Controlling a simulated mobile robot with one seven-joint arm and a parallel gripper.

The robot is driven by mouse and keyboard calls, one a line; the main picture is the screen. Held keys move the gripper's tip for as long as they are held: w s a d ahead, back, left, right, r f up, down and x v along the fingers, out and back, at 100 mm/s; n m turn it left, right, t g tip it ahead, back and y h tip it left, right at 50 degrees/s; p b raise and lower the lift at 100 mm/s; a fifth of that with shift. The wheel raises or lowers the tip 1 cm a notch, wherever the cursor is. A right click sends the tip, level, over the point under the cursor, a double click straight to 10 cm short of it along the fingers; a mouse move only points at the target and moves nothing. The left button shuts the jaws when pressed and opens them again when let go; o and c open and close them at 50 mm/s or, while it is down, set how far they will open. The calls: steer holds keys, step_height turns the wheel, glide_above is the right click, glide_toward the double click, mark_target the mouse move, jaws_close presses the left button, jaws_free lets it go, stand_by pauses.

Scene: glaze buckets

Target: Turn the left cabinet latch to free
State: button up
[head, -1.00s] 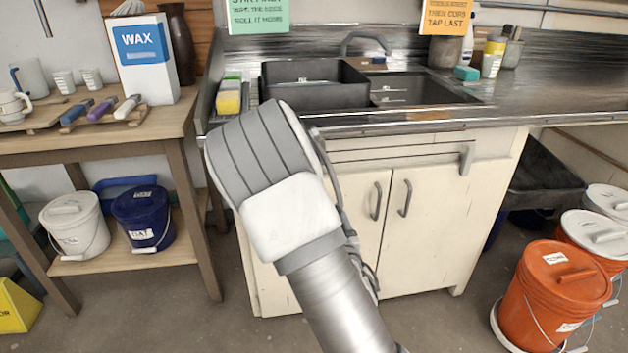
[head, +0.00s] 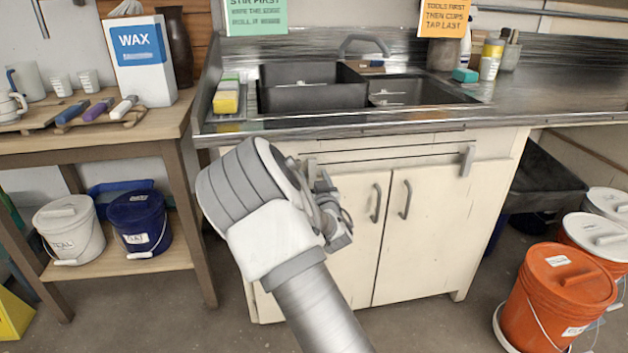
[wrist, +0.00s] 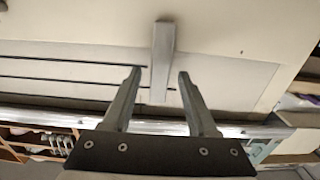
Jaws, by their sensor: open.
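The left cabinet latch (wrist: 162,55) is a grey bar on the cream cabinet front. In the head view it (head: 311,168) shows only in part, just above my gripper, and stands roughly upright. My gripper (wrist: 160,76) is open, with one finger on each side of the latch's free end in the wrist view. I see no clear contact, and the depth of the fingers around the bar is hard to tell. In the head view my forearm and wrist hide the cabinet's left side. The right latch (head: 467,160) also hangs upright.
The two cabinet doors (head: 400,240) look closed, with curved handles. The counter edge (head: 400,128) juts out above. A shelf table (head: 90,140) with buckets stands left. Orange buckets (head: 560,290) stand on the right floor. The floor before the right door is clear.

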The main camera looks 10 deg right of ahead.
jaws_close()
stand_by(0.3)
steer(key=shift+n, duration=0.3)
steer(key=n, duration=0.4)
steer(key=shift+a+f, duration=0.1)
steer(key=shift+a, duration=0.15)
steer(key=n, duration=0.5)
steer(key=shift+a+f, duration=0.15)
steer(key=n, duration=0.5)
steer(key=shift+a+f, duration=0.1)
steer(key=shift+f, duration=0.15)
steer(key=shift+f+n, duration=0.1)
steer(key=shift+n, duration=1.5)
